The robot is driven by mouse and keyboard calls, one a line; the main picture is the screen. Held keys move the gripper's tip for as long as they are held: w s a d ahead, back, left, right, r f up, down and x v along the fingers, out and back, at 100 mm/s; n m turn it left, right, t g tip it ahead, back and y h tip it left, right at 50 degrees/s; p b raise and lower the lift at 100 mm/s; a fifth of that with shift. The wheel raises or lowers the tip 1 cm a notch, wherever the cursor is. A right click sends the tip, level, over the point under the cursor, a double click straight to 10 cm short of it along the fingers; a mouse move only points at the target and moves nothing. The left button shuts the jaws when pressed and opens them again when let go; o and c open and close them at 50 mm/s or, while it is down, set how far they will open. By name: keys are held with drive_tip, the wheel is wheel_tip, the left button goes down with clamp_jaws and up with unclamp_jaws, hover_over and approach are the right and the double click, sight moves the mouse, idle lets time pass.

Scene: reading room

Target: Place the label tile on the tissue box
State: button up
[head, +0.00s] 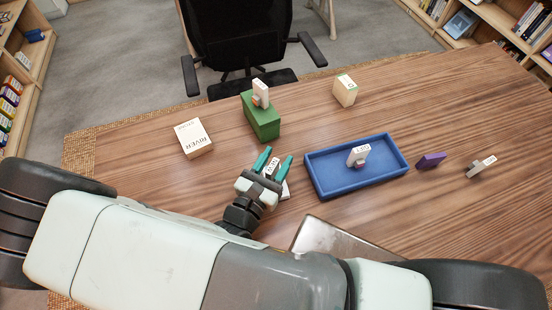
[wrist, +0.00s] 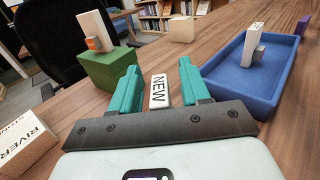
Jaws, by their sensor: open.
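A white label tile reading NEW (wrist: 158,92) lies on the table between my gripper's fingers, with a small gap on each side in the wrist view; it also shows in the head view (head: 272,167). My gripper (head: 275,161) is open, with teal fingers (wrist: 157,84). A green box (head: 263,123) stands beyond it, with a white and orange tile (head: 261,91) upright on top; it also shows in the wrist view (wrist: 110,72). A cream box with a green mark (head: 345,92) stands farther back. I cannot tell for certain which box is the tissue box.
A blue tray (head: 318,186) holding a lettered white tile (head: 358,153) is right of my gripper. A purple block (head: 431,160) and another pale tile (head: 481,166) lie farther right. A white book-like block reading RIVER (head: 194,140) is at left. Table between the boxes is clear.

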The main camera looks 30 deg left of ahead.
drive_tip(key=s, duration=0.2)
drive_tip(key=shift+s+r, duration=0.3)
drive_tip(key=shift+s, duration=0.05)
wheel_tip(320, 180, up, 6)
drive_tip(key=shift+w+r, duration=0.1)
drive_tip(key=shift+r, duration=0.1)
